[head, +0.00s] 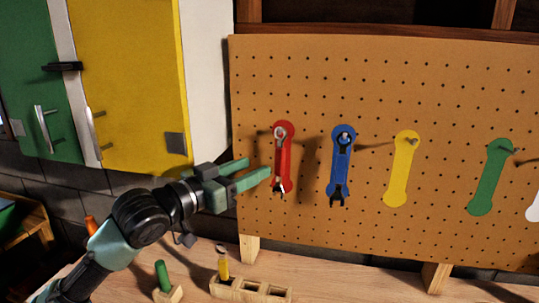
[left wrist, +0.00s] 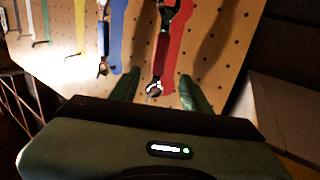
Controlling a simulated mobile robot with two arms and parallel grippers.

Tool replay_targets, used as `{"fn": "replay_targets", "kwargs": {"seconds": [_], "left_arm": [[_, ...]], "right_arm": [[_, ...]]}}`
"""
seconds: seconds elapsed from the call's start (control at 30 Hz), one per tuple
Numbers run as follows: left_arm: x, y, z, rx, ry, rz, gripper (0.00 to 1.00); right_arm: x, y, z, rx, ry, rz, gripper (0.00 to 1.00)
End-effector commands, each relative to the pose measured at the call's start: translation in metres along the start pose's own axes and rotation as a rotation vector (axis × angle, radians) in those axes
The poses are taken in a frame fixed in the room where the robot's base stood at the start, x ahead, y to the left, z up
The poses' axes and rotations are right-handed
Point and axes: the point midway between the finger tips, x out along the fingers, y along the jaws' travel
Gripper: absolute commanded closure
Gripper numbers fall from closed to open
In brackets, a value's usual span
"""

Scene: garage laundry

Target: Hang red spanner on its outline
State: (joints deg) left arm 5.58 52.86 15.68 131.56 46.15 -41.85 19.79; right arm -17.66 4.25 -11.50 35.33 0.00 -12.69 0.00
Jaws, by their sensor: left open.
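The red spanner (head: 282,160) hangs upright over the red outline (head: 289,143) on the pegboard, its ring end at the top peg. In the left wrist view the spanner (left wrist: 160,58) lies against the red outline (left wrist: 182,42), with a metal end between my fingers. My left gripper (head: 259,169) is open, just left of the spanner's lower half in the head view; its fingers also show in the left wrist view (left wrist: 159,92). I cannot tell whether a finger touches the spanner. My right gripper is out of view.
A blue spanner (head: 341,165) hangs on the blue outline. The yellow outline (head: 402,170) and green outline (head: 488,180) are bare. Below, a yellow-handled tool (head: 223,266) stands in a wooden block (head: 252,291), and a green handle (head: 162,275) stands left. A yellow cabinet (head: 130,80) is upper left.

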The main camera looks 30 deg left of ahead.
Motion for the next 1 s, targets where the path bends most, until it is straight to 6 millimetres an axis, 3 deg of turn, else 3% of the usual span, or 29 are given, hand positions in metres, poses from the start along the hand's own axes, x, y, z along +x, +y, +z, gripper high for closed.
{"fn": "replay_targets", "kwargs": {"seconds": [0.2,0.4,0.8,0.83,1.0], "left_arm": [[0.041,0.001,-0.005,-0.001,0.003,0.002,0.53],[0.065,0.001,-0.002,0.0,0.001,0.001,0.53],[0.072,0.001,0.0,0.003,0.0,0.002,0.53],[0.072,0.001,0.0,0.003,0.0,0.002,0.55],[0.072,0.001,0.0,0.003,0.0,0.002,1.0]], "right_arm": [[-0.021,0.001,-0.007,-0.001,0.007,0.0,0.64],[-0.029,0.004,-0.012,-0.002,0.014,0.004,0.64],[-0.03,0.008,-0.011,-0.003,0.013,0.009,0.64],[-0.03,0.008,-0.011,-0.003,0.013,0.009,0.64],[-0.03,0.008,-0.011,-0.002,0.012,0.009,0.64]]}}
